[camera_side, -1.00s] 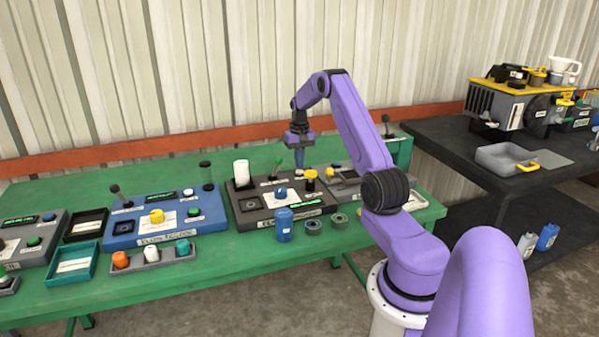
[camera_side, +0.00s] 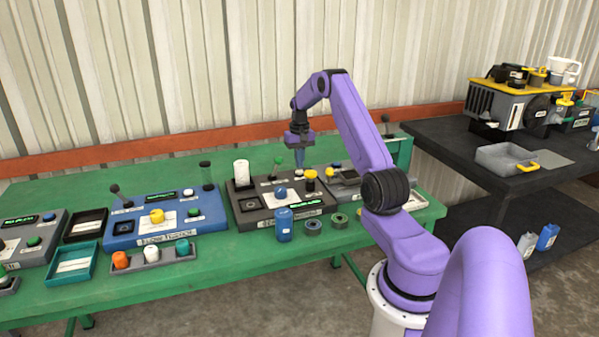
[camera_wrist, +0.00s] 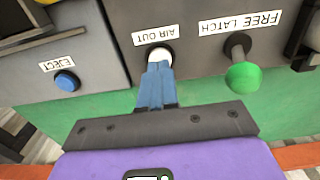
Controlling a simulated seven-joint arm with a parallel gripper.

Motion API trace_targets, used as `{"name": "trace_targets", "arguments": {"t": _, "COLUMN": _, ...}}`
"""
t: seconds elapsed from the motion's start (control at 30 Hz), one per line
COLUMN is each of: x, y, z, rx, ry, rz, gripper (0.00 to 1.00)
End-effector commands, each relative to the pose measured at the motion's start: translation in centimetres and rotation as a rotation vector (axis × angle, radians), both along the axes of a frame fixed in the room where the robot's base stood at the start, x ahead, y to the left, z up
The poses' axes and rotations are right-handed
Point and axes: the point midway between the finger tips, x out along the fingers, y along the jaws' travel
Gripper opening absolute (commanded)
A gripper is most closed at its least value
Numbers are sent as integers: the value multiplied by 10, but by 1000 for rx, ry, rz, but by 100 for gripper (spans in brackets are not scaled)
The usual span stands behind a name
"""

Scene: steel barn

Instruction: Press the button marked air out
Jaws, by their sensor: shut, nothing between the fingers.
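The button marked AIR OUT is a white round button (camera_wrist: 161,54) on a dark grey panel (camera_wrist: 198,60) in the wrist view, next to its white label (camera_wrist: 156,35). My gripper (camera_wrist: 157,70) has its blue fingers together, with nothing between them. The fingertips overlap the lower part of the button in the wrist view; whether they touch it or it is pushed in, I cannot tell. In the side view my gripper (camera_side: 300,165) points down over the back right of the dark console (camera_side: 243,215), and the button is not clearly visible there.
A green-knobbed FREE LATCH lever (camera_wrist: 243,76) stands right of the button in the wrist view. A blue EJECT button (camera_wrist: 67,82) is on the neighbouring panel to the left. In the side view, a white cylinder (camera_side: 242,172) and a yellow knob (camera_side: 311,174) stand on the console.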

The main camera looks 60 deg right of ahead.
Motion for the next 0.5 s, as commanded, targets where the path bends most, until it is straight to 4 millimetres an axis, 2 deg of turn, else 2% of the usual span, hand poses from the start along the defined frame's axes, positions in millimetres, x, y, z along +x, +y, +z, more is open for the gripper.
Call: {"name": "trace_targets", "arguments": {"t": 0.5, "x": 0, "y": 0, "z": -9, "rx": 1, "ry": 1, "rz": 0, "gripper": 0}}
